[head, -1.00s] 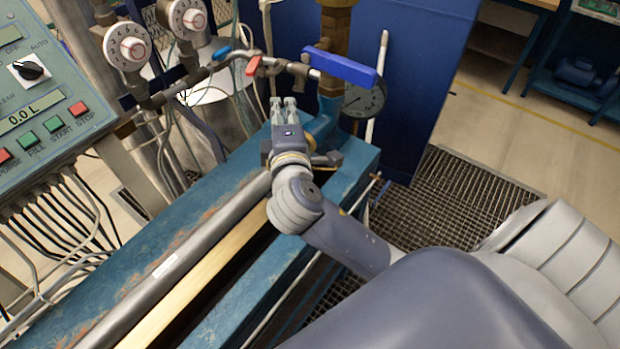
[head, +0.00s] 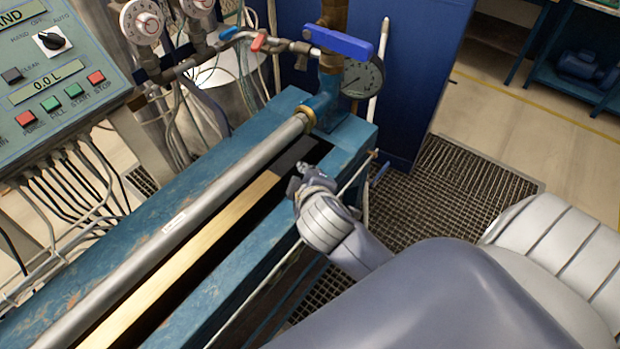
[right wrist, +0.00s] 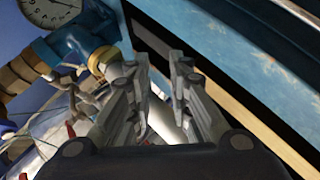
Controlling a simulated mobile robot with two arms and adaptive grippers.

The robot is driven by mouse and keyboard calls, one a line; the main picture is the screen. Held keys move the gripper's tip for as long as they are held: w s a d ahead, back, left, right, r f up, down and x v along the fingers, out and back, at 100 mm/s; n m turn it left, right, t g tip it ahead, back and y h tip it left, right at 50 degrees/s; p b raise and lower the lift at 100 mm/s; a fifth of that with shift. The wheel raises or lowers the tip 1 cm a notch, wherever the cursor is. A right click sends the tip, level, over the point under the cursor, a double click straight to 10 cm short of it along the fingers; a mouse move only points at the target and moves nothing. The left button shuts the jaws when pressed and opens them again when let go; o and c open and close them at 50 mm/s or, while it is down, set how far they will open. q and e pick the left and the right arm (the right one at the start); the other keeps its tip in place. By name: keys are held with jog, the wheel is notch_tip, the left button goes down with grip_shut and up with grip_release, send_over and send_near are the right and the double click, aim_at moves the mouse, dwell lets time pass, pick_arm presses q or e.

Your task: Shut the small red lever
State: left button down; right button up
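The small red lever (head: 258,41) sits on the thin pipe behind the bench, to the left of the larger blue lever (head: 340,42). It stands at an angle to its pipe. My right gripper (head: 298,172) is over the bench's dark slot, well below and right of the red lever in the head view, touching nothing that I can see. In the right wrist view its two fingers (right wrist: 163,90) are apart with nothing between them. A clear view of the red lever is lacking there. My left gripper is not in view.
A grey pipe (head: 190,212) runs along the blue bench to a brass collar. A pressure gauge (head: 362,77) stands beside the brass upright. A control panel (head: 62,85) with cables is at left. Another small blue lever (head: 222,52) is left of the red one.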

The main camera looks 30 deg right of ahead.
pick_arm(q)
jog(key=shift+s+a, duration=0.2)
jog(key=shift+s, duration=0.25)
pick_arm(e)
jog(key=shift+s+a+f+m+g, duration=0.15)
jog(key=shift+s+a+f, duration=0.05)
jog(key=shift+s+f, duration=0.35)
jog(key=shift+s+a+f+m+g, duration=0.2)
jog(key=shift+s+f, duration=0.2)
jog(key=shift+s, duration=0.25)
